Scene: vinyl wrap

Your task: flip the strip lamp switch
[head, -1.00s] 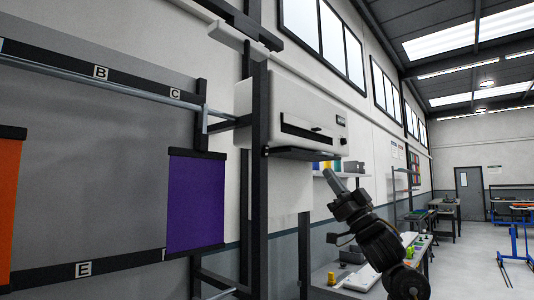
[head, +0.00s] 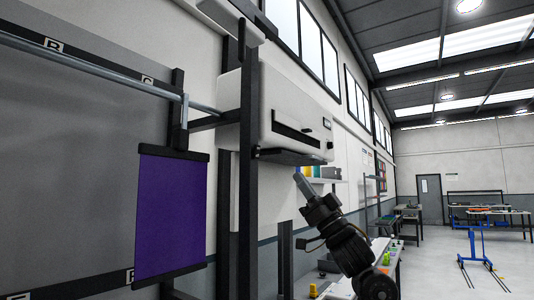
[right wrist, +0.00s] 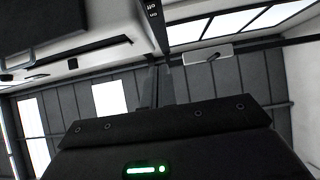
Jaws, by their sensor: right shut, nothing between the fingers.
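A white bar-shaped fixture, which looks like the strip lamp (head: 229,17), sits high by the dark rack posts at the top of the head view. A white bar of the same look (right wrist: 208,54) shows right of centre in the right wrist view, with a small mark on it; I cannot tell whether this is the switch. My right gripper (head: 298,172) points up, below the white wall box in the picture, its tips apart from the lamp. Its fingers (right wrist: 156,86) are shut and empty. My left gripper is not in view.
The white box (head: 255,110) with a dark slot and knobs juts from the wall above my right gripper. Dark posts (head: 248,200), a rail (head: 90,65) and a purple sheet (head: 170,215) stand left. A cluttered bench lies low behind my arm. Open floor (head: 440,265) is right.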

